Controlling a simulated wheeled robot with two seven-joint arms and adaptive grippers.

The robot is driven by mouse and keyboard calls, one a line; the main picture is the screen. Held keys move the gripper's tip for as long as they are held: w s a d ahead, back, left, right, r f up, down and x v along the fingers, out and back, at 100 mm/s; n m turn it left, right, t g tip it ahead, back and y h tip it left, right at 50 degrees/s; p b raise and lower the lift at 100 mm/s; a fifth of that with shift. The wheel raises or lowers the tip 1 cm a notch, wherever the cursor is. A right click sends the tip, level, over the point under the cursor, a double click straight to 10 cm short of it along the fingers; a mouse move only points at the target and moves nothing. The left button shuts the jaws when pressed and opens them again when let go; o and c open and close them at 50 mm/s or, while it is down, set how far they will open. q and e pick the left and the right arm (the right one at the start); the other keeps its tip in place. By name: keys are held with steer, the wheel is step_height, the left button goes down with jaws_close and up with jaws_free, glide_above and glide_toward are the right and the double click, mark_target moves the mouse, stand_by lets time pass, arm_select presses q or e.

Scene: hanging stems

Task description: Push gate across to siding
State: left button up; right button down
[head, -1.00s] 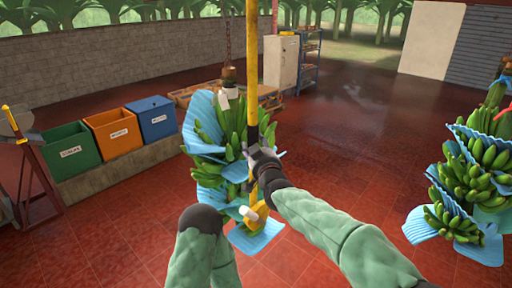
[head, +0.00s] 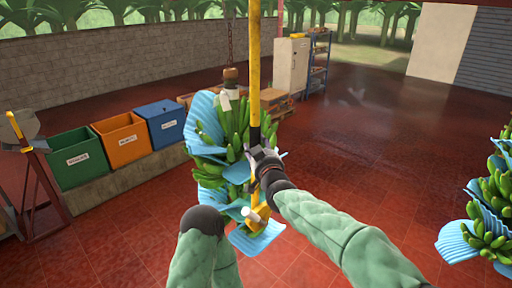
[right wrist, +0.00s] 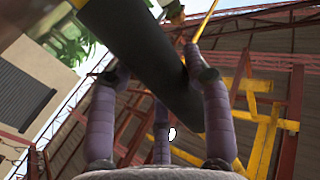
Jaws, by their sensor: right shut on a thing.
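A yellow pole (head: 254,60) with a black grip section hangs down in the middle of the head view. My right gripper (head: 261,153) is shut on the black grip (right wrist: 135,50), which lies between its purple fingers (right wrist: 164,115) in the right wrist view. The pole ends below in a yellow piece (head: 257,217) with a white peg. No part can be surely told as the gate or the siding. Yellow overhead framework (right wrist: 262,125) shows in the wrist view. My left arm is bent at the bottom of the head view, its gripper out of sight.
A green banana bunch (head: 207,172) with blue sheets hangs on a chain close behind the pole. Another bunch (head: 493,190) hangs at the right edge. Green (head: 78,158), orange (head: 121,139) and blue (head: 160,124) bins stand at left. Red floor is open at right.

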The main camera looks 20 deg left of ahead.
steer(key=shift+s+a+f, duration=0.1)
steer(key=shift+f, duration=0.1)
steer(key=c, duration=0.7)
jaws_free()
steer(key=shift+o, duration=0.8)
steer(key=shift+a, duration=0.2)
steer(key=shift+d+r, duration=0.15)
steer(key=shift+d, duration=0.05)
steer(key=shift+s+d, duration=0.1)
steer(key=v, duration=1.1)
steer(key=shift+s, duration=0.2)
steer(key=shift+d, duration=0.1)
